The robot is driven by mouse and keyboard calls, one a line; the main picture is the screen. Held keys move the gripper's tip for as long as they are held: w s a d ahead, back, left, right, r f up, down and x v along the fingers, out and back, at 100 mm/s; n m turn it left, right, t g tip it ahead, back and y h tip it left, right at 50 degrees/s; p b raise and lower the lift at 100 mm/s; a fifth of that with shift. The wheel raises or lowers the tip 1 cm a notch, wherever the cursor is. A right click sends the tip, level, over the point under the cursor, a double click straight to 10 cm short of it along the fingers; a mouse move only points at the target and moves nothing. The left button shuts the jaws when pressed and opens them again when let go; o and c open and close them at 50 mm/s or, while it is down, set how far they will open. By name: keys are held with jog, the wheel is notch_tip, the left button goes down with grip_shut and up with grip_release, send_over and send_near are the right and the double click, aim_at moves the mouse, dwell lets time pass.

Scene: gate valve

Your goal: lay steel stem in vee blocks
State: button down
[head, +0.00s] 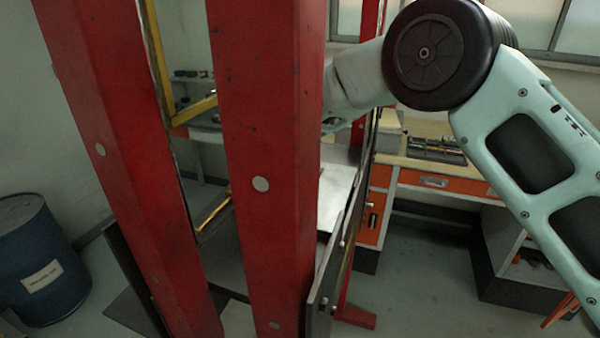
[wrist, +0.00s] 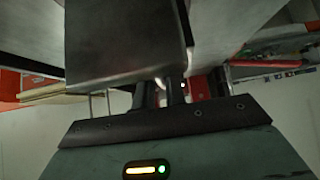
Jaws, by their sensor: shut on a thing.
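My gripper (wrist: 175,92) shows at the lower middle of the wrist view. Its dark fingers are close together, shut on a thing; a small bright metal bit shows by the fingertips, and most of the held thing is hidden. A large grey metal face (wrist: 120,45) stands right in front of the fingers and covers much of the wrist view. In the head view my wrist and gripper are behind the red front post. I cannot make out the steel stem as a whole or the vee blocks in either view.
A red press frame (head: 270,150) with two thick posts fills the head view's middle; a grey plate (head: 335,195) lies behind the front post. A bench with orange drawers (head: 473,187) bears a dark tray (head: 436,150). A blue drum (head: 40,260) stands lower left.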

jog(key=shift+f, duration=0.1)
dwell(0.3)
jog(key=c, duration=1.4)
grip_release()
jog(key=shift+o, duration=0.2)
jog(key=shift+s+d+f, duration=0.1)
jog(key=shift+f, duration=0.05)
jog(key=b+v, duration=0.4)
jog(key=v, duration=0.8)
jog(key=shift+r, duration=0.25)
